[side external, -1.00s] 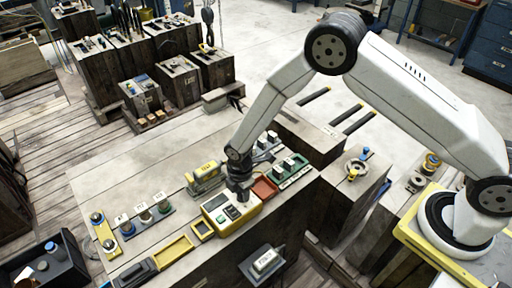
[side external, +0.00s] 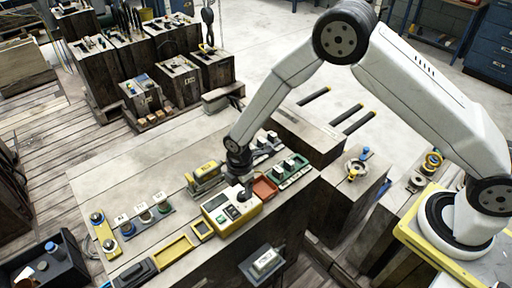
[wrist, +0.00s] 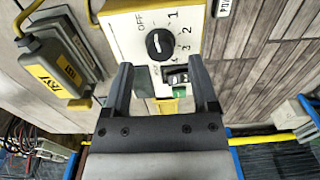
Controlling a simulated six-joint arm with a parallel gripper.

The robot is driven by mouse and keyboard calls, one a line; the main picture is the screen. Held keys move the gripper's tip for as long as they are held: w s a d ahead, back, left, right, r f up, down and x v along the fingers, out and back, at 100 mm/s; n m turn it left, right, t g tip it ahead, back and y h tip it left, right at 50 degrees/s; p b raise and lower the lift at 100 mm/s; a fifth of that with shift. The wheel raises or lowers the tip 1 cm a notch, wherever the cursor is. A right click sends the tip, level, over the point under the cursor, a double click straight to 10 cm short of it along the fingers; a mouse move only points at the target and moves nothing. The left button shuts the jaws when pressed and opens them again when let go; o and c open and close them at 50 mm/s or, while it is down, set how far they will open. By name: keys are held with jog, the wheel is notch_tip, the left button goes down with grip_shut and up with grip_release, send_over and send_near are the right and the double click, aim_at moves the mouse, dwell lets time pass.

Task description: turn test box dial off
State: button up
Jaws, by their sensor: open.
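The test box (side external: 217,222) is a yellow case with a pale face on the front part of the bench. In the wrist view its face (wrist: 126,33) carries a round black dial (wrist: 159,44) with OFF at its upper left and numbers 1 to 4 around its right side. I cannot tell for sure which mark the dial points at. My gripper (wrist: 160,72) is open, its two dark fingers apart just below the dial in that view, with nothing between them gripped. In the side view my gripper (side external: 243,188) is over the box's far right part and hides the dial.
A yellow labelled device (side external: 206,174) stands behind the box; it shows at left in the wrist view (wrist: 55,70). A red tray (side external: 265,187) and a green strip with blocks (side external: 295,178) lie to the right. A yellow tray (side external: 176,248) is at the left.

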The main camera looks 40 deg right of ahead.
aim_at(242, 194)
jog(key=shift+r, duration=2.65)
jog(key=shift+d+r, duration=0.25)
jog(key=shift+r, duration=0.05)
jog(key=s+d+r+m+t, duration=0.2)
jog(key=s+d+r+m, duration=1)
jog(key=s+d+m, duration=0.3)
jog(key=m, duration=0.3)
jog(key=shift+s+d+r+t, duration=0.2)
jog(key=shift+s+r+t, duration=0.1)
jog(key=shift+s, duration=0.1)
